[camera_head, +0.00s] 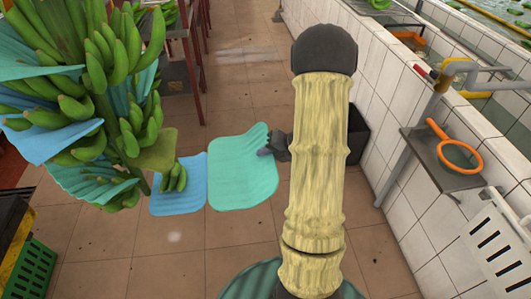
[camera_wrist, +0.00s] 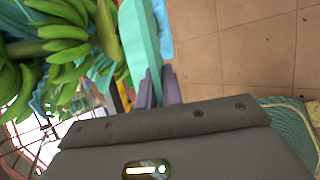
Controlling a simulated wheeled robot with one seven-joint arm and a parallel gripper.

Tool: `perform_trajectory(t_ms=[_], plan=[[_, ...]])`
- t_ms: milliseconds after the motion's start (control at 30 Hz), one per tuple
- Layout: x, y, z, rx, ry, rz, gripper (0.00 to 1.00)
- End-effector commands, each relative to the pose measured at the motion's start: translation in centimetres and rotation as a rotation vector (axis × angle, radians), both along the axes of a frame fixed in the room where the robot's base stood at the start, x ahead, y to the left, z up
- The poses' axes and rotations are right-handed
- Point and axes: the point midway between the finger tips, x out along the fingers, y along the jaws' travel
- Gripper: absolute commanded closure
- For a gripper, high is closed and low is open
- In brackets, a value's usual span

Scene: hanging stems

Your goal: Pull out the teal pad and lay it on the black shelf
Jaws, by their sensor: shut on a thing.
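The teal pad (camera_head: 243,168) is held out to the right of the banana bunch (camera_head: 120,60), above the tiled floor. My gripper (camera_head: 270,150) is shut on its right edge. In the wrist view, the fingers (camera_wrist: 157,86) pinch the end of the teal pad (camera_wrist: 138,38), which shows nearly edge-on beside green bananas. My arm covers part of the head view between the pad and the shelf.
A blue pad (camera_head: 178,198) with a few bananas on it adjoins the teal pad's left edge. More blue pads (camera_head: 60,130) are tucked in the bunch. A yellow tap (camera_head: 458,68) rises behind the shelf. A white slotted crate (camera_head: 500,240) is at lower right.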

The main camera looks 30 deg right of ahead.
Motion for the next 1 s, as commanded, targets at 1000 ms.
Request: perform_trajectory(t_ms=[1000], plan=[[-2.3, -5.6, 0.0, 0.0, 0.001, -0.001, 1.0]])
